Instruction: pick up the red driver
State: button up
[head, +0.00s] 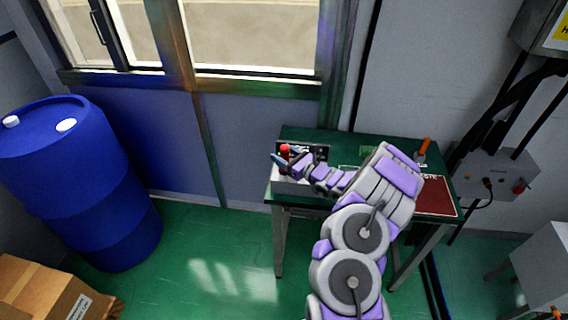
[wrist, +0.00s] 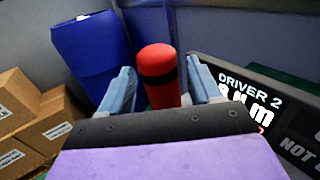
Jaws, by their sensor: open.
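The red driver (head: 285,150) stands at the left end of the green table, its red top showing in the head view. In the wrist view the red driver (wrist: 159,75), with a black band, rises between the two light blue fingers. My gripper (head: 279,159) is open, one finger on each side of the driver. In the wrist view my gripper (wrist: 160,88) shows small gaps to the driver on both sides. The driver's lower part is hidden by my gripper.
The green table (head: 310,137) stands by the wall. A display reading "DRIVER 2" (wrist: 250,92) is right of the driver. An orange-handled tool (head: 424,146) and a red panel (head: 435,197) are at the table's right. A blue barrel (head: 85,185) and cardboard boxes (head: 45,290) stand left.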

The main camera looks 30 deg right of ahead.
jog(key=shift+d, duration=0.1)
jog(key=shift+d, duration=0.2)
jog(key=shift+c, duration=1.4)
jog(key=shift+a, duration=0.1)
jog(key=c, duration=0.8)
